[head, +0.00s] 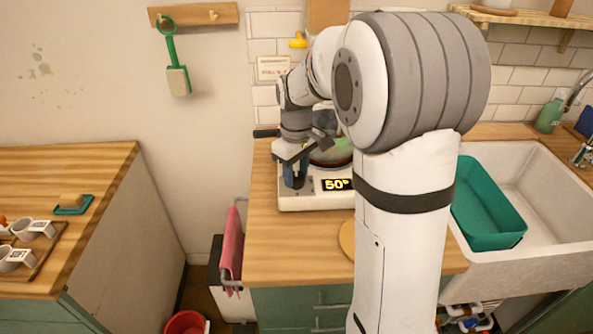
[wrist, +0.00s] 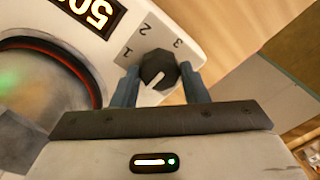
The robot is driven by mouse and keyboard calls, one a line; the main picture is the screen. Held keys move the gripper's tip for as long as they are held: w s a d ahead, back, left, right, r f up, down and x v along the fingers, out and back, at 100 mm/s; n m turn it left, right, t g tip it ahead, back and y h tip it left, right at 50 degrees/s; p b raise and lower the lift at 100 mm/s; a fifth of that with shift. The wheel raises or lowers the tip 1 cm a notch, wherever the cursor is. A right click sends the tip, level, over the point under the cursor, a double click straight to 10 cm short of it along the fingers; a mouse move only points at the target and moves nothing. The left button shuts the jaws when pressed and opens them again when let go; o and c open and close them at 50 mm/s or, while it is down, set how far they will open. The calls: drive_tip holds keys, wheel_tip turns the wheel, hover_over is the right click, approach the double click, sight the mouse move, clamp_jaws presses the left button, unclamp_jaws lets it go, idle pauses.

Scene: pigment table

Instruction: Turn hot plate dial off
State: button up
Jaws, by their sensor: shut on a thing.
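The hot plate (head: 325,201) is a white unit on the wooden counter, with a lit display (head: 337,184) that reads about 50. Its dial (wrist: 158,67) is a dark round knob with a pale notch, beside the printed numbers 1, 2 and 3 in the wrist view. My gripper (wrist: 160,82) is shut on the dial, one blue finger on each side.
My arm blocks part of the counter (head: 272,235) in the head view. A sink (head: 545,190) with a green basin (head: 485,205) is at the right. A pink towel (head: 232,243) hangs at the counter's left side. A separate wooden counter (head: 75,165) stands at the left.

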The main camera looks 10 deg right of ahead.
sight(296, 175)
idle(0.3)
drive_tip(key=o, duration=1)
drive_tip(key=shift+r, duration=0.1)
wheel_tip(296, 175, up, 8)
drive_tip(key=shift+f, duration=0.15)
drive_tip(key=s+f+m+t, duration=0.1)
drive_tip(key=s+m, duration=0.1)
drive_tip(key=s, duration=0.5)
drive_tip(key=s+f+m, duration=0.2)
drive_tip(key=s, duration=0.5)
drive_tip(key=s+f+m+t, duration=0.1)
drive_tip(key=s+m, duration=0.1)
drive_tip(key=s, duration=0.5)
drive_tip(key=shift+s+f+m+t, duration=0.15)
drive_tip(key=shift+s+m+t, duration=0.15)
drive_tip(key=shift+s+m, duration=0.1)
